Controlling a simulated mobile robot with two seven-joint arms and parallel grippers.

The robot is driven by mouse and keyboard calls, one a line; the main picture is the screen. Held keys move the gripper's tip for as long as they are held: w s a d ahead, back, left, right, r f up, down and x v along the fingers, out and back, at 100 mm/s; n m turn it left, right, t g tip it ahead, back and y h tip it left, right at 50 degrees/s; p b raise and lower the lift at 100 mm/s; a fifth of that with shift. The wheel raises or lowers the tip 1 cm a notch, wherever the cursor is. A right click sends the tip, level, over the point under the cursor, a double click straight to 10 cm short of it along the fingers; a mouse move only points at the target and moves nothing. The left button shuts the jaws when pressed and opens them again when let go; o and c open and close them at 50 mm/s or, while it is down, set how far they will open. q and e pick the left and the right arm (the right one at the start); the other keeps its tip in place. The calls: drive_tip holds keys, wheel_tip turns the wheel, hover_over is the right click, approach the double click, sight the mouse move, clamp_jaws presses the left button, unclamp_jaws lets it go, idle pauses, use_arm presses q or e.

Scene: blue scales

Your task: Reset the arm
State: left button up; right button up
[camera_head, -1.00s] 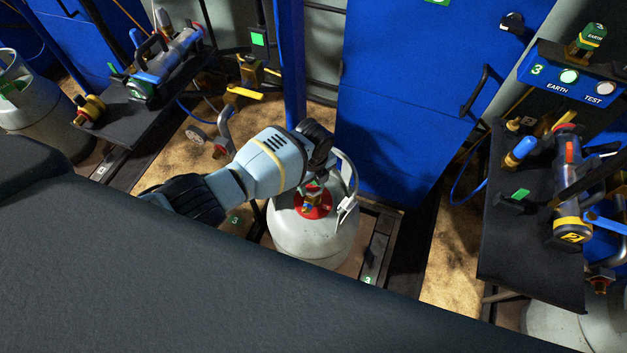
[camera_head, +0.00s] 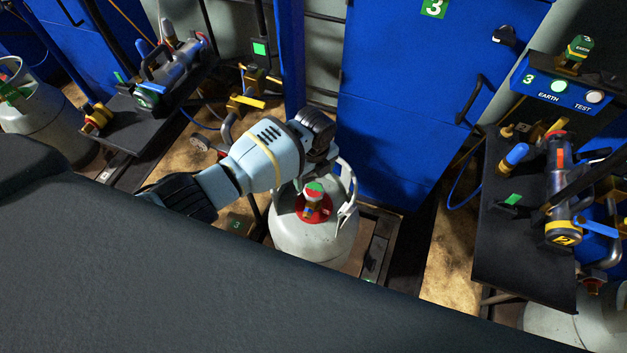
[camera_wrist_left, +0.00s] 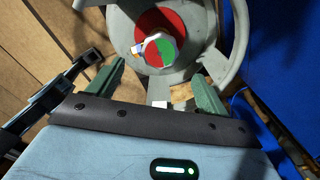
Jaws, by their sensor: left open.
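My left gripper (camera_wrist_left: 155,86) is open and empty, its two green-grey fingers spread below the gas cylinder's valve knob (camera_wrist_left: 158,50) in the left wrist view. The knob is green, red and white on a red collar. In the head view, my left wrist and dark gripper body (camera_head: 315,138) are above and behind the knob (camera_head: 314,190); the fingertips are hard to make out there. The grey cylinder (camera_head: 290,238) stands upright on the floor platform, its handle ring around the knob. My right gripper is not in view.
A blue cabinet (camera_head: 395,110) stands just behind the cylinder. A black shelf with a blue EARTH/TEST box (camera_head: 567,92) and a tool (camera_head: 562,190) is at right. Another shelf with a tool (camera_head: 168,72) and a grey cylinder (camera_head: 45,125) are at left.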

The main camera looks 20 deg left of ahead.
use_arm(q)
drive_tip(key=shift+r, duration=0.6)
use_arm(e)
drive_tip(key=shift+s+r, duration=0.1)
use_arm(q)
drive_tip(key=shift+s+f, duration=0.1)
drive_tip(key=s+d+f+n+t+h+p, duration=0.25)
drive_tip(key=s+n, duration=0.25)
drive_tip(key=s, duration=0.4)
drive_tip(key=s+d+f+n+t+h+p, duration=0.1)
drive_tip(key=s+d+f+n, duration=0.1)
drive_tip(key=s+f+n, duration=0.5)
drive_tip(key=s+a+r+n+t+p, duration=0.1)
drive_tip(key=s+a+r+n, duration=0.2)
drive_tip(key=s, duration=0.3)
drive_tip(key=s+a+r+n+t+y+p, duration=0.1)
drive_tip(key=s+a+r+n+t, duration=0.1)
drive_tip(key=s+r, duration=0.4)
drive_tip(key=s+a+r+n+t+p, duration=0.2)
drive_tip(key=s+a+r+n, duration=0.2)
drive_tip(key=s, duration=0.4)
drive_tip(key=shift+a+r+n, duration=0.15)
drive_tip(key=shift+r+n, duration=0.35)
drive_tip(key=shift+n, duration=0.5)
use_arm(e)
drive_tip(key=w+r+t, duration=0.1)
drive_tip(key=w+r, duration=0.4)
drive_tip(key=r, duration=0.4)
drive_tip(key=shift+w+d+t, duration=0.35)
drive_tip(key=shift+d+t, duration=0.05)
